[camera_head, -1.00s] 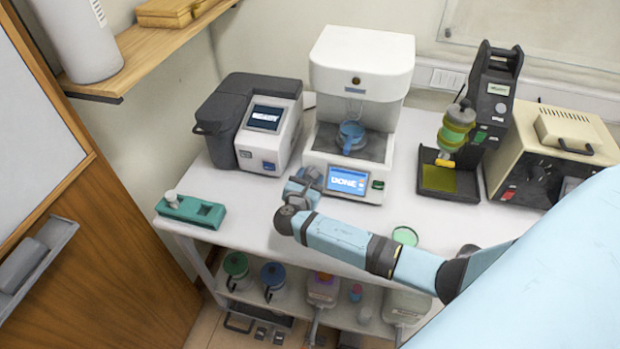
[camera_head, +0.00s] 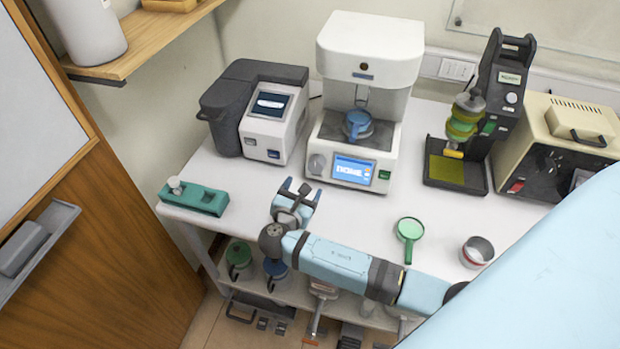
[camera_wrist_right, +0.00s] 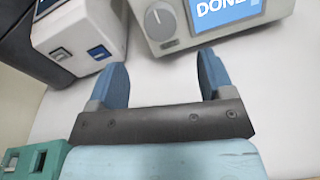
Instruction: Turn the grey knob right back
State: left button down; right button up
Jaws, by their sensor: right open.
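The grey knob (camera_head: 317,163) is on the front of the white machine (camera_head: 366,60), left of its blue screen (camera_head: 353,170). In the right wrist view, the round grey knob (camera_wrist_right: 160,20) shows a pale mark on its face. My right gripper (camera_head: 296,187) is below and in front of the knob, apart from it. In the right wrist view, my right gripper (camera_wrist_right: 163,65) is open and empty, its two blue fingers spread, with the knob beyond the gap. My left gripper is not in view.
A grey-and-white device (camera_head: 270,115) stands left of the machine and a teal block (camera_head: 195,197) at the table's left edge. A green-rimmed round tool (camera_head: 409,230) and a metal cup (camera_head: 477,251) sit right of my arm. A black stand (camera_head: 497,105) is farther right.

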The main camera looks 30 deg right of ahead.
jog(key=v, duration=0.4)
dwell(0.4)
